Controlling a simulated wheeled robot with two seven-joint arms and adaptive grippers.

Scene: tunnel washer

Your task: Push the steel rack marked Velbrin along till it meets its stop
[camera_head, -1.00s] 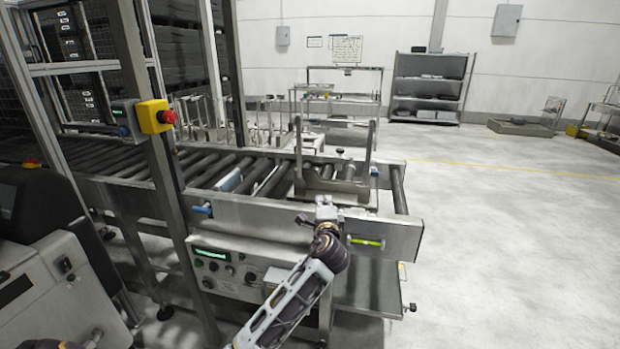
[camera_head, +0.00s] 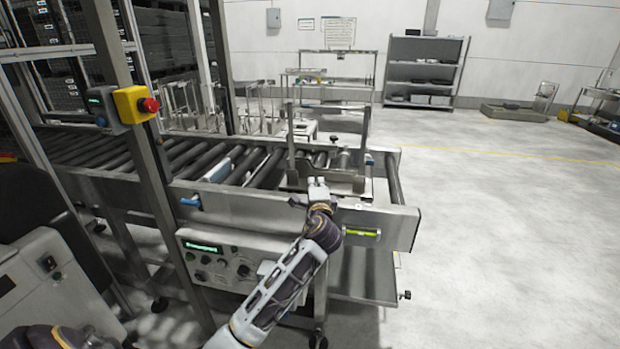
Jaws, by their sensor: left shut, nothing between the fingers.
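A steel rack (camera_head: 330,183) with upright side posts and a low front plate stands upright on the rollers near the right end of the conveyor (camera_head: 240,205). I cannot read any name on it. My left gripper (camera_head: 317,184) is shut and empty, reaching over the front side rail at the rack's lower front plate. It overlaps the plate in the picture; I cannot tell whether it touches. The fingers hide a small part of the plate. No stop can be made out clearly. My right gripper is not in view.
A post with a yellow box and red button (camera_head: 137,104) stands to the left of my arm. A control panel (camera_head: 215,262) sits below the rail. Other steel frames (camera_head: 188,108) stand behind the conveyor.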

